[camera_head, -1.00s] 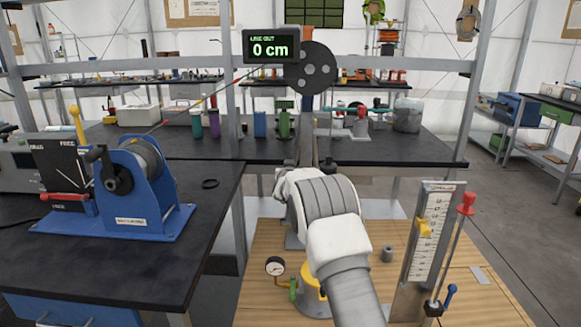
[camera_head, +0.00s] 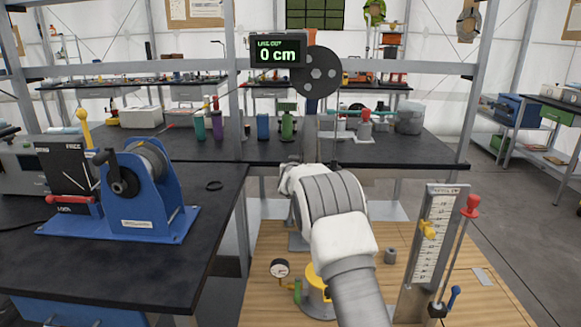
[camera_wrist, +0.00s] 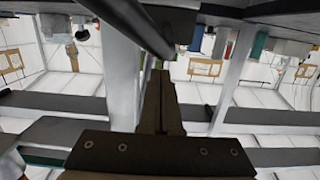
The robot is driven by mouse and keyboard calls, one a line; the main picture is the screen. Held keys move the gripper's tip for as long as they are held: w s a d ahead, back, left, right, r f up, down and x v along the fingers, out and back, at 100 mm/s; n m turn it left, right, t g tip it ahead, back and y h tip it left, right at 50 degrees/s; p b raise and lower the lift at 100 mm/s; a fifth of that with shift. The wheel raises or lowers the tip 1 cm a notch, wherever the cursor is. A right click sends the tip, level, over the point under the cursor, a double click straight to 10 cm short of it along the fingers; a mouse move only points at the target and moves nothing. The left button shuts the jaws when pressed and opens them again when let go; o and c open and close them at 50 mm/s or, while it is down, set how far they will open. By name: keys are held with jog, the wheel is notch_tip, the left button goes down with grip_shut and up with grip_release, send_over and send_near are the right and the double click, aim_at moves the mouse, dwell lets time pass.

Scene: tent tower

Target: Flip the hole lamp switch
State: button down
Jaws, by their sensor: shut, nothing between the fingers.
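No part in view is readably marked as the hole lamp switch, so I cannot tell which it is. A small blue-tipped lever (camera_head: 454,292) stands on a dark block at the foot of the upright scale at the lower right. A red-knobbed rod (camera_head: 470,207) rises beside it. My gripper (camera_wrist: 160,78) is shut and empty in the wrist view, its dark fingers together near the picture's middle. In the head view my white wrist hides the fingers; it is above the wooden bench, left of the scale.
The wooden bench (camera_head: 262,300) carries a pressure gauge (camera_head: 280,268) and the scale plate (camera_head: 433,240). A blue winch (camera_head: 140,190) stands on the black bench at left. A display (camera_head: 277,50) reads 0 cm beside a dark wheel (camera_head: 316,72). A dark bar (camera_wrist: 125,22) passes close to my fingers.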

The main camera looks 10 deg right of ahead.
jog(key=r+v, duration=0.1)
jog(key=v, duration=0.9)
jog(key=shift+s+a+r, duration=0.1)
jog(key=shift+s, duration=0.05)
jog(key=s+a+r+n+g+y, duration=0.15)
jog(key=s+r, duration=0.25)
jog(key=s, duration=0.5)
jog(key=s+a+r+g+y, duration=0.1)
jog(key=s+r+g+y, duration=0.2)
jog(key=s, duration=0.7)
jog(key=s+d+f+g+h+p, duration=0.1)
jog(key=s+f+g, duration=0.15)
jog(key=s, duration=1.45)
jog(key=s+d+f+g, duration=0.1)
jog(key=s+g, duration=0.3)
jog(key=s, duration=1.2)
notch_tip(320, 180, up, 13)
jog(key=p, duration=1.2)
jog(key=shift+w+f+n+p, duration=0.15)
jog(key=shift+f+n+p, duration=0.1)
jog(key=shift+n+p, duration=0.1)
